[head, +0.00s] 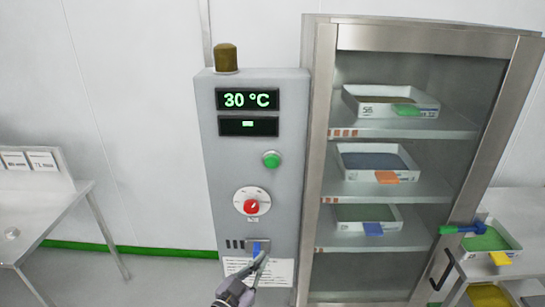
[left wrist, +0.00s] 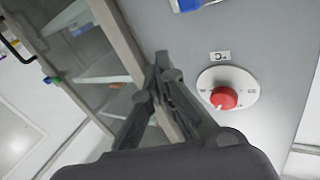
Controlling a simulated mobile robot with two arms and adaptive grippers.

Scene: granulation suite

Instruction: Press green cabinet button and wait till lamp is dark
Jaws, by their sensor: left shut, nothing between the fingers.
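The grey control cabinet (head: 228,160) stands left of the glass-door drying cabinet. Its green button (head: 271,159) sits on the right of the panel, below two displays, and nothing covers it. The lamp (head: 226,58) on top is a dull brown-amber and looks unlit. The upper display (head: 248,99) reads 30 °C; the lower display (head: 248,126) shows only a short bar. My left gripper (head: 259,261) is shut and empty, low before the panel, well below the button. In the left wrist view its closed fingers (left wrist: 160,68) show beside the red knob. My right gripper is not in view.
The red knob (head: 251,206) is below the button. A blue piece (head: 260,247) is at the panel's lower slot, close to my fingers. The glass-door cabinet (head: 322,150) holds trays with coloured tags. Tables stand at left (head: 60,215) and right.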

